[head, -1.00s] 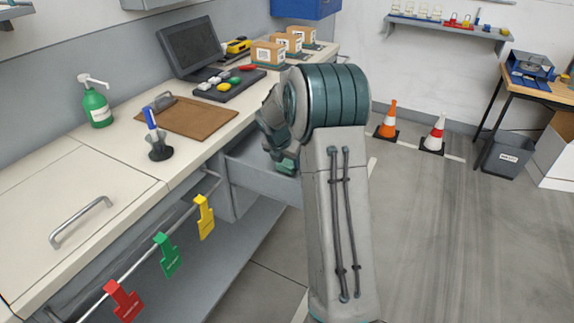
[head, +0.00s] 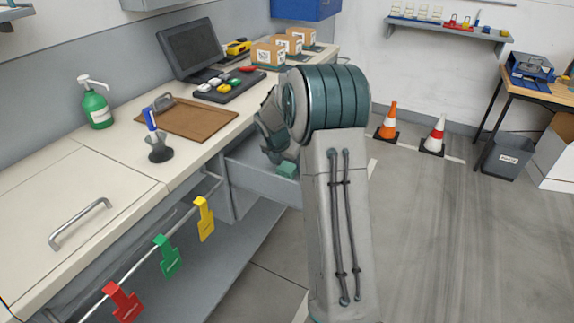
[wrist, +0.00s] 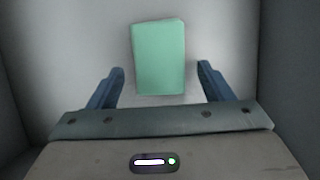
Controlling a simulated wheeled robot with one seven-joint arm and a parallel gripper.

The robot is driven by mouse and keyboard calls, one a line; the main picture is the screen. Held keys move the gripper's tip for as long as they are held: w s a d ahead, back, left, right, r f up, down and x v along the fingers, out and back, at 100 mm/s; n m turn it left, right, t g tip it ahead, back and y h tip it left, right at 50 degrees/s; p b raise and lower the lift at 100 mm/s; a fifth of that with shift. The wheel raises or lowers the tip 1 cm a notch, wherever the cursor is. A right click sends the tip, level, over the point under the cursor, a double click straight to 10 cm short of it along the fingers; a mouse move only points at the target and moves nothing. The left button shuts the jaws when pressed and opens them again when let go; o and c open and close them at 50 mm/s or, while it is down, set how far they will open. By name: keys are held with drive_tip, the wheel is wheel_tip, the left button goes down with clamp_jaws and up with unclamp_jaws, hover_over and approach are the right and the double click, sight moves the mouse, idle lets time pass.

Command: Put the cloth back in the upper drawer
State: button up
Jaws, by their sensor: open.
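The cloth (wrist: 159,58) is a folded light-green rectangle. In the wrist view it lies on the pale floor of the open drawer (wrist: 60,40), just ahead of my fingertips. My gripper (wrist: 160,85) is open, its two blue fingers apart on either side of the cloth's near end and clear of it. In the head view the drawer (head: 262,183) is pulled out below the counter, and the cloth (head: 287,169) shows as a small green patch in it. My arm hides the gripper's fingers and much of the drawer there.
The counter (head: 95,180) holds a green pump bottle (head: 97,107), a brown clipboard (head: 187,118), a blue pen in a dark stand (head: 156,140) and a monitor (head: 189,50). Coloured tags hang on a rail (head: 150,247) at the front. The floor at right is open, with two cones behind.

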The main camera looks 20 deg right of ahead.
drive_tip(key=v, duration=1)
drive_tip(key=s+a+m+y, duration=0.1)
drive_tip(key=s+a+m, duration=0.3)
drive_tip(key=s+m, duration=0.4)
drive_tip(key=s+a+r+m+y, duration=0.1)
drive_tip(key=s+a+m, duration=0.4)
drive_tip(key=s+m, duration=0.4)
drive_tip(key=s+a+r+m+y, duration=0.1)
drive_tip(key=s+a+m, duration=0.3)
drive_tip(key=s+m, duration=0.4)
drive_tip(key=s+p, duration=0.1)
drive_tip(key=s, duration=0.4)
drive_tip(key=shift+s+a+m+g+y, duration=0.15)
drive_tip(key=shift+a+m+g+y, duration=0.15)
drive_tip(key=shift+a+y, duration=0.1)
drive_tip(key=shift+r, duration=0.15)
